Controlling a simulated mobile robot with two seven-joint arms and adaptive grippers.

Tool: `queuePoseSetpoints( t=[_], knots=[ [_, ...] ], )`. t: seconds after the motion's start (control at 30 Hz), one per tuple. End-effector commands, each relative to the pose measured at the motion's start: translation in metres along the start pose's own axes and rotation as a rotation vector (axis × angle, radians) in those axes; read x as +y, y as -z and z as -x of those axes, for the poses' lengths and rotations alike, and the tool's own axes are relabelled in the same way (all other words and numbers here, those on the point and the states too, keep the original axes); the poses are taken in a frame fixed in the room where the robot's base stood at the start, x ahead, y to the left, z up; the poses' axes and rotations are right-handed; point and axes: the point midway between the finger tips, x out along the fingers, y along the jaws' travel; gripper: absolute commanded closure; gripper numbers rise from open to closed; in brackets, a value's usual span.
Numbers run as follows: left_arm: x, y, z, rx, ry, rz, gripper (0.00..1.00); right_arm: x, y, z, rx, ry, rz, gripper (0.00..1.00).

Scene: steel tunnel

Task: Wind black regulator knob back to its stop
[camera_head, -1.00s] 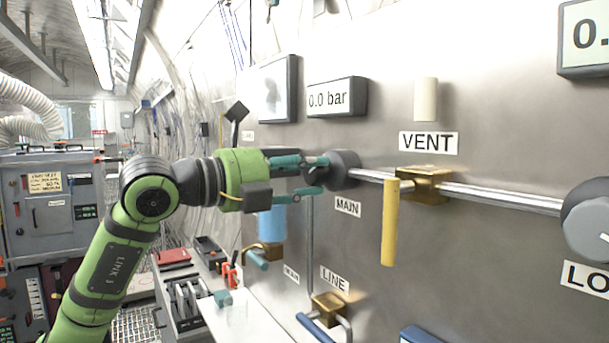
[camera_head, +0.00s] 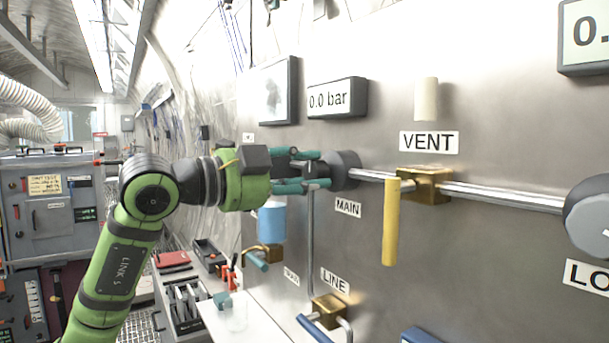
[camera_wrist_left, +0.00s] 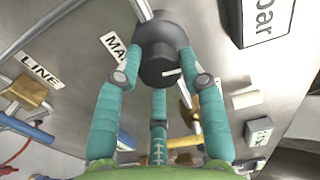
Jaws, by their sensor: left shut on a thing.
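The black regulator knob (camera_head: 346,170) sits on the steel panel above the MAIN label (camera_head: 348,208). A silver pipe runs from it to the right. My left gripper (camera_head: 322,171) comes in from the left, its teal fingers shut around the knob. In the left wrist view the knob (camera_wrist_left: 158,40) shows between the fingers of the gripper (camera_wrist_left: 163,78), with a short white mark on its face. The fingers hide part of its rim in the head view. My right gripper is not in view.
A pressure display (camera_head: 336,98) reading 0.0 bar is above the knob. A brass vent valve with a yellow handle (camera_head: 390,222) is to the right. A blue cylinder (camera_head: 271,222) hangs below my gripper. A white shelf (camera_head: 236,318) juts out lower down.

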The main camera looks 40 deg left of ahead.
Motion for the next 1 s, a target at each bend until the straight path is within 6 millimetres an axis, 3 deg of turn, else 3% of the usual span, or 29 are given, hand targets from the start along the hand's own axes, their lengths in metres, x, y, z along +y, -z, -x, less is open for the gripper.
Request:
queuePoseSetpoints(
  t=[0.3,0.87,0.9,0.93,1.0],
  knots=[
    [0.0027,0.0020,-0.0011,0.006,-0.009,0.128,0.92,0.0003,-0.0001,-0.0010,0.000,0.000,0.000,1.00],
    [0.0024,0.0018,-0.0011,0.005,-0.008,0.155,0.92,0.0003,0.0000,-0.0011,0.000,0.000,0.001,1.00],
    [0.0024,0.0018,-0.0011,0.005,-0.008,0.155,0.44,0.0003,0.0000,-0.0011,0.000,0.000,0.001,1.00],
    [0.0023,0.0016,-0.0010,0.005,-0.008,0.155,0.36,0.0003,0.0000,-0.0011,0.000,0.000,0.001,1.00],
    [0.0019,0.0013,-0.0008,0.004,-0.006,0.154,0.36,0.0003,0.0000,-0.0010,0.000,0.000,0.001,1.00]
  ],
)
